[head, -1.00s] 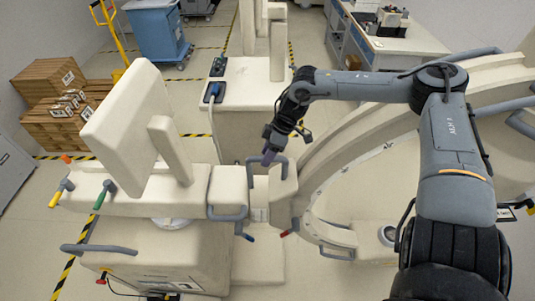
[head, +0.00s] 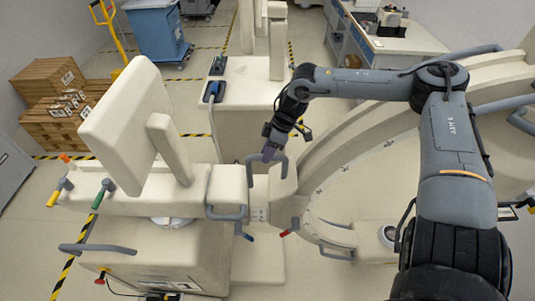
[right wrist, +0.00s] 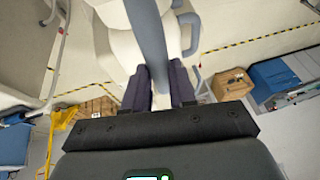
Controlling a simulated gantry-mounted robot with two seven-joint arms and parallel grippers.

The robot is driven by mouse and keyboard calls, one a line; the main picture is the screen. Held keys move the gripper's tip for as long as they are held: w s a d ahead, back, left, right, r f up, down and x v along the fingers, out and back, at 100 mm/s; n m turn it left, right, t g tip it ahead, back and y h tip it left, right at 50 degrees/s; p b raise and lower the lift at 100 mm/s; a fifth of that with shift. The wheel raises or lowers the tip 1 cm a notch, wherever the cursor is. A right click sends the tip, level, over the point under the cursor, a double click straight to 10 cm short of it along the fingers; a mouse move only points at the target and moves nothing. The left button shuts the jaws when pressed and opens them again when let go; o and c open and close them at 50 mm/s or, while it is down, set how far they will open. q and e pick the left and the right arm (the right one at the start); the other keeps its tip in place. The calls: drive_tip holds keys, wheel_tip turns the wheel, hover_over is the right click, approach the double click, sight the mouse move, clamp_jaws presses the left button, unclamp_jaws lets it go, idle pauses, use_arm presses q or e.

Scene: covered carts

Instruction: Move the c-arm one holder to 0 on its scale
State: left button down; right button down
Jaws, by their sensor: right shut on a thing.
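The cream c-arm (head: 335,140) has a large curved arc at the right of the head view. Its holder (head: 284,186) is the cream block at the arc's left end, with a grey loop handle (head: 281,164) on top. My right gripper (head: 268,152) is at that handle. In the right wrist view, its two dark fingers (right wrist: 160,90) are shut around a grey handle bar (right wrist: 148,35). A small pale scale strip (head: 259,214) shows left of the holder; its marks are too small to read. My left gripper is not in view.
A cream upright panel (head: 125,115) stands on the c-arm's body at left. Red (head: 290,228), blue (head: 245,235) and green (head: 103,193) levers stick out nearby. Boxes (head: 50,85), a blue cart (head: 152,30) and a counter (head: 400,45) stand farther back, with open floor between.

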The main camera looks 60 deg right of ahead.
drive_tip(key=shift+w+d+f+b, duration=0.2)
drive_tip(key=shift+d+b, duration=0.2)
drive_tip(key=shift+d, duration=0.15)
drive_tip(key=c, duration=0.9)
unclamp_jaws()
drive_tip(key=shift+w+r, duration=0.1)
drive_tip(key=shift+r, duration=0.15)
drive_tip(key=shift+p+v, duration=5.3)
drive_tip(key=shift+p, duration=1.95)
